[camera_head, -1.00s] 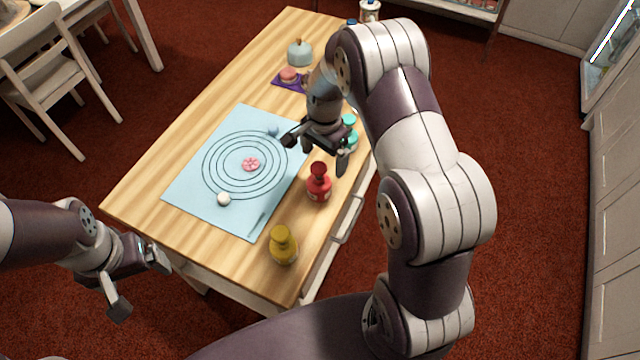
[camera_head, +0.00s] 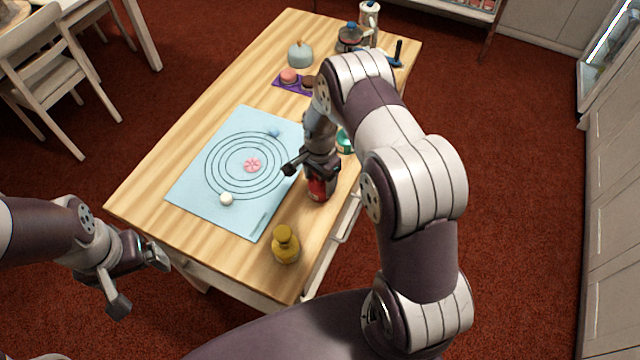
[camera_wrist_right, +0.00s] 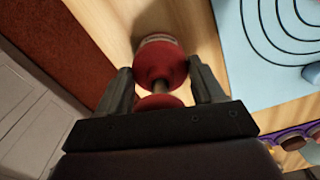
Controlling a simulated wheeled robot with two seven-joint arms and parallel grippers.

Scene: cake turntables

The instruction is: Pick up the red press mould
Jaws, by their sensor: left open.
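The red press mould (camera_head: 317,190) stands on the table at the right of the blue mat, partly hidden by my right gripper (camera_head: 311,178). In the right wrist view the red mould (camera_wrist_right: 160,62) shows its round parts and thin stem between the two fingers. My right gripper is open around it, with its fingers spread on either side. I cannot tell whether a finger touches it. My left gripper (camera_head: 139,279) is open and empty, off the table's front left edge.
A yellow mould (camera_head: 285,245) stands near the front edge and a teal one (camera_head: 345,141) behind the red one. The blue mat (camera_head: 200,185) holds a pink piece (camera_head: 252,165) and a white ball (camera_head: 226,199). A purple tray (camera_head: 282,85) lies farther back.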

